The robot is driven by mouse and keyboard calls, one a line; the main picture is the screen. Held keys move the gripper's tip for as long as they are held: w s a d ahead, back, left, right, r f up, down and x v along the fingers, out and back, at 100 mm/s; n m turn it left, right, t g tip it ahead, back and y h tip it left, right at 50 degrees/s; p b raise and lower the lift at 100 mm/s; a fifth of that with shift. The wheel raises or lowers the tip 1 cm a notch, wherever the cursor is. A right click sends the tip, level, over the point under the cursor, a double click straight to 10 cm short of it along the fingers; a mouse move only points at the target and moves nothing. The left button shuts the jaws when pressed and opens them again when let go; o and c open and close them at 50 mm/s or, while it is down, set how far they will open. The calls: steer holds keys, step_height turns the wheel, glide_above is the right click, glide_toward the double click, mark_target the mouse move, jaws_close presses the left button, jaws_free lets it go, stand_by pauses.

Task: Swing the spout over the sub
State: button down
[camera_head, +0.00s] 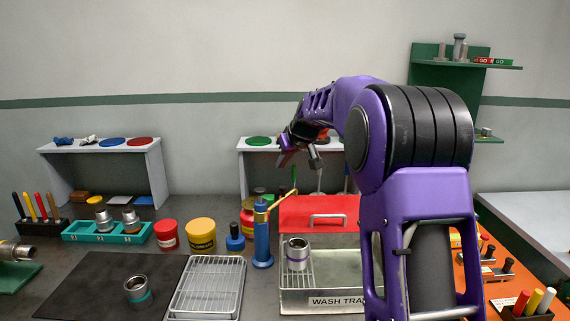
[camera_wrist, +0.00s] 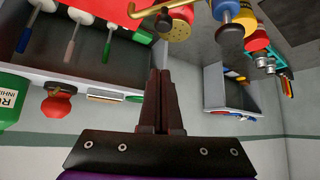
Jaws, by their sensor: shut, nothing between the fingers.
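A blue post (camera_head: 262,236) stands at the left edge of the wash tray. A brass spout (camera_head: 278,202) slants from its top up and to the right. A bent brass rod, which looks like the spout, shows at the top of the wrist view (camera_wrist: 152,10). A grey metal sub (camera_head: 298,254) stands upright in the wash tray (camera_head: 335,301), below the spout in the picture. Whether the spout's end is over it I cannot tell. My gripper (camera_wrist: 158,72) is shut and empty, its fingers apart from the rod. In the head view my gripper (camera_head: 298,153) is high above the bench's back.
Another sub (camera_head: 137,289) stands on the black mat (camera_head: 85,288). A wire rack (camera_head: 208,284) lies left of the tray. A red lid with a handle (camera_head: 320,212) stands behind it. Tubs and a back shelf (camera_head: 258,150) crowd the rear. My arm hides the tray's right end.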

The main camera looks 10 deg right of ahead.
steer(key=shift+w+f, duration=0.2)
steer(key=shift+f, duration=1.3)
steer(key=shift+w+f, duration=0.15)
steer(key=shift+f, duration=1.3)
